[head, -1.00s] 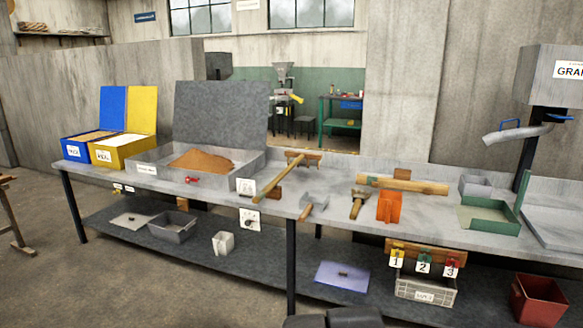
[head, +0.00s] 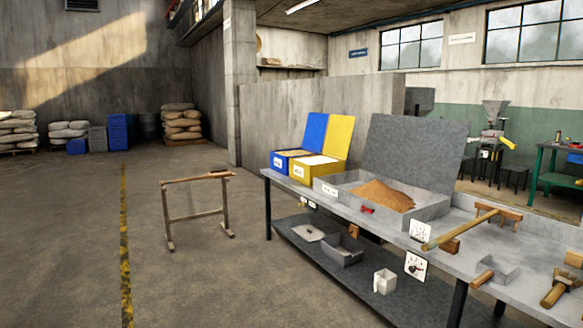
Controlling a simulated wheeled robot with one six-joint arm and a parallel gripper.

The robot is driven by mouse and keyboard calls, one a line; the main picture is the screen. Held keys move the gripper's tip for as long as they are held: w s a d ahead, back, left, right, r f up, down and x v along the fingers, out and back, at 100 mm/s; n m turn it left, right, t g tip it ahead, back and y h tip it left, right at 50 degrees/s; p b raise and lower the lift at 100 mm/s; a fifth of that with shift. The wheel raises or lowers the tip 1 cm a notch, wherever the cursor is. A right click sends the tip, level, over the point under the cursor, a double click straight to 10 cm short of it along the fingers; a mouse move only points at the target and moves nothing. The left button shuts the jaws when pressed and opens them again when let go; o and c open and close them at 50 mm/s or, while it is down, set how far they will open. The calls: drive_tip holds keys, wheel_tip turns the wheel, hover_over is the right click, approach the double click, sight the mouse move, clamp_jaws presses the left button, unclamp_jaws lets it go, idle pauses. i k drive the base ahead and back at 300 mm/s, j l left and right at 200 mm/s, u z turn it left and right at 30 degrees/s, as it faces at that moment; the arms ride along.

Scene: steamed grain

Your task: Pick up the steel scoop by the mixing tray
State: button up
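The mixing tray (head: 431,212) is a wide grey metal tray on the bench, with its tall grey lid raised behind it and a heap of brown grain inside. The steel scoop (head: 497,268) lies on the bench top to the right of the tray. It has a grey metal pan and a short wooden handle (head: 482,280) pointing toward the front edge. A long wooden-handled tool (head: 460,229) lies between the tray and the scoop. My gripper is not in view.
The bench (head: 395,228) runs to the right edge. Blue (head: 283,160) and yellow (head: 314,172) open bins stand at its left end. A wooden trestle (head: 197,205) stands on the floor to the left. The floor around the trestle is clear.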

sight(487, 268)
drive_tip(key=z, duration=1.4)
drive_tip(key=i+j+u, duration=0.25)
drive_tip(key=i, duration=0.75)
drive_tip(key=i+u, duration=0.25)
drive_tip(key=i, duration=0.75)
